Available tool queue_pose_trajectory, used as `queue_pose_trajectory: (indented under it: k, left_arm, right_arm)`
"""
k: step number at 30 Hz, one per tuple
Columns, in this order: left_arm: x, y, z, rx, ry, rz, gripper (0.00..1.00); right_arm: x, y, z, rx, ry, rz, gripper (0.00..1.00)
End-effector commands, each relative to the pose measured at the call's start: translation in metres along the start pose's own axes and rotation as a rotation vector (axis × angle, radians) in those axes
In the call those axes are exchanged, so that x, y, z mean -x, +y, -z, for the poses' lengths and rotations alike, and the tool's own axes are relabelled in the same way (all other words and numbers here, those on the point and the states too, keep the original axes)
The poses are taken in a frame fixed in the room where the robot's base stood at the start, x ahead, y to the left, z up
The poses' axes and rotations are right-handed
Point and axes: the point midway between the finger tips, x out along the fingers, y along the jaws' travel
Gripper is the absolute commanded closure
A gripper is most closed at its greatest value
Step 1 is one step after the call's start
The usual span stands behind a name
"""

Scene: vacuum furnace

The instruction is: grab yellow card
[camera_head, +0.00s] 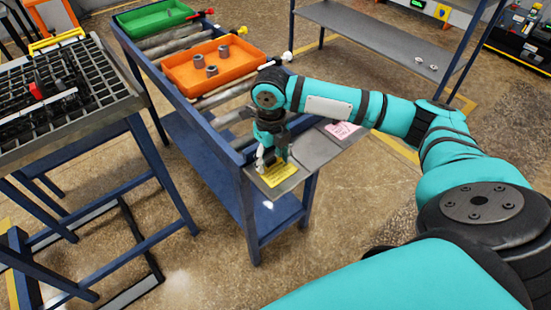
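The yellow card (280,175) lies on the grey end plate (308,150) of the blue roller table, near its front corner. My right gripper (273,160) points down over the card's upper left edge. Its fingers are small and partly overlap the card, and I cannot tell whether they touch it or how far apart they are. A pink card (342,130) lies farther right on the same plate. My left gripper is not in view.
An orange tray (186,88) with several grey cylindrical parts and a green tray (128,29) sit on the rollers. A grated table (95,118) stands at the left. A grey shelf (370,35) with small parts is at the back right. Open floor lies between.

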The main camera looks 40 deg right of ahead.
Motion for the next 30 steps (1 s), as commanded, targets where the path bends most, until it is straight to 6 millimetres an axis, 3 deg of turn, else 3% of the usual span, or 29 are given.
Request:
queue_pose_trajectory:
  k: [1, 9, 20, 28, 30]
  left_arm:
    - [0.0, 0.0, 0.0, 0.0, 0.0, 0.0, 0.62]
    - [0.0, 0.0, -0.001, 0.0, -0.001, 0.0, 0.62]
    - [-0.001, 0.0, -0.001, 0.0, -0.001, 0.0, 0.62]
    - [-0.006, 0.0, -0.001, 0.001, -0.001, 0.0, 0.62]
    - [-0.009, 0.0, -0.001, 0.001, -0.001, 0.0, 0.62]
  right_arm:
    - [0.0, 0.0, 0.0, 0.0, 0.0, 0.0, 0.53]
    - [0.0, 0.0, 0.0, 0.0, 0.0, 0.0, 0.86]
    - [0.004, 0.0, -0.001, 0.0, -0.001, 0.0, 0.86]
    - [0.034, 0.0, -0.002, 0.0, -0.004, -0.001, 0.86]
    - [0.035, 0.013, -0.002, 0.007, -0.001, -0.004, 0.86]
